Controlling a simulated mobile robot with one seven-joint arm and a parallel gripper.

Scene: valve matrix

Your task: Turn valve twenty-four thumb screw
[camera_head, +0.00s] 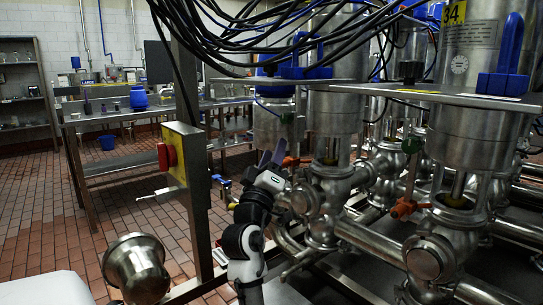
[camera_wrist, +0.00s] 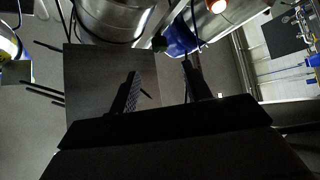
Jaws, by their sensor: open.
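My gripper (camera_head: 271,159) is in the middle of the head view, raised in front of the steel valves. In the wrist view its two dark fingers (camera_wrist: 160,88) are apart with nothing between them. Just beyond the fingers are a dark green knob (camera_wrist: 159,43) and a blue part (camera_wrist: 181,38). In the head view an orange handle (camera_head: 291,161) is close to the right of my gripper, and a green knob (camera_head: 288,118) is above it. No label reading 24 is legible, so I cannot tell which knob is valve twenty-four's thumb screw.
A valve labelled 34 (camera_head: 454,14) stands at the right, with another orange handle (camera_head: 403,208) below. Black cables (camera_head: 270,30) hang above. A steel post (camera_head: 190,140) with a yellow switch box (camera_head: 180,150) stands left of my arm. Pipes (camera_head: 370,240) run low at the right.

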